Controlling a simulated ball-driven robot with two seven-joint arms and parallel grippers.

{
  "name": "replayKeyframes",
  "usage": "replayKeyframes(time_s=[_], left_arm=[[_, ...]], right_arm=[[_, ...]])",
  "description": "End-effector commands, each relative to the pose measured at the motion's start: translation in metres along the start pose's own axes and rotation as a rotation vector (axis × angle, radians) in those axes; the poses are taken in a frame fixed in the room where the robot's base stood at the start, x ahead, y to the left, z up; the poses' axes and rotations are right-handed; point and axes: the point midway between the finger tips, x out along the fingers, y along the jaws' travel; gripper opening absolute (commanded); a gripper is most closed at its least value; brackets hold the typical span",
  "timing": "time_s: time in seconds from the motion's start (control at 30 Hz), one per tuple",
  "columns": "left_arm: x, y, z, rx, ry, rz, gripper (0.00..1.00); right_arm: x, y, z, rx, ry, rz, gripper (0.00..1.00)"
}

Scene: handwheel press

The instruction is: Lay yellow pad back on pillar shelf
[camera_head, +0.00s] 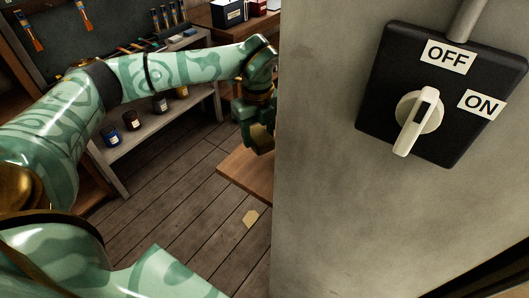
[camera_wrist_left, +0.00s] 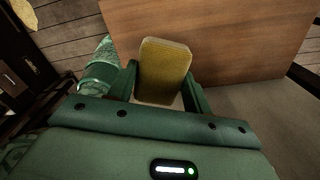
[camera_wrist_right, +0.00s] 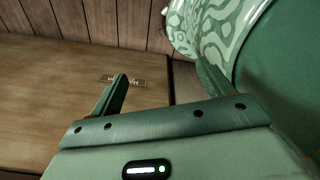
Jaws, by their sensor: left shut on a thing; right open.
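The yellow pad (camera_wrist_left: 163,70) is between the two fingers of my left gripper (camera_wrist_left: 160,84), which is shut on it. The pillar shelf (camera_wrist_left: 225,35) is a brown wooden board and lies behind the pad in the left wrist view. In the head view my left gripper (camera_head: 260,147) is beside the grey pillar (camera_head: 330,190), over the shelf (camera_head: 245,172). I cannot tell whether the pad touches the board. My right gripper (camera_wrist_right: 163,82) is open and empty in the right wrist view; it is out of the head view.
A black switch box (camera_head: 443,90) with OFF and ON labels is on the pillar. A workbench with a lower shelf (camera_head: 165,120) of jars stands at the left. A small tan piece (camera_head: 250,218) lies on the plank floor. A wooden surface (camera_wrist_right: 50,90) with a brass plate is near my right gripper.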

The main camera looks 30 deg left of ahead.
Motion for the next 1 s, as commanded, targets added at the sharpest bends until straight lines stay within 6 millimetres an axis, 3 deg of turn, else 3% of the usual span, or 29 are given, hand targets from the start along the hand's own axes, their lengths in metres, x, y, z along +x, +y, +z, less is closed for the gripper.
replayKeyframes(time_s=[0.1, 0.23, 0.5, 0.7, 0.73, 0.8, 1.0], left_arm=[[0.026, 0.001, 0.0, 0.0, 0.002, 0.003, 0.31], [0.04, 0.0, 0.001, -0.001, 0.0, 0.001, 0.31], [0.076, 0.001, 0.0, -0.001, 0.002, 0.001, 0.31], [0.078, 0.001, 0.001, 0.0, 0.0, -0.001, 0.31], [0.078, 0.001, 0.001, 0.0, 0.0, -0.001, 0.58], [0.078, 0.001, 0.001, 0.0, 0.0, 0.0, 0.71], [0.077, 0.001, 0.001, 0.0, 0.0, -0.001, 0.71]], right_arm=[[0.002, -0.002, 0.009, 0.0, -0.013, -0.003, 0.8], [0.002, -0.005, 0.018, -0.001, -0.027, -0.007, 0.8], [0.005, -0.004, 0.013, -0.001, -0.019, -0.005, 0.8], [0.005, -0.003, 0.009, -0.001, -0.013, -0.005, 0.8], [0.005, -0.004, 0.009, -0.001, -0.013, -0.005, 0.8], [0.005, -0.004, 0.009, -0.001, -0.013, -0.006, 0.8], [0.005, -0.006, 0.008, 0.0, -0.012, -0.008, 0.8]])
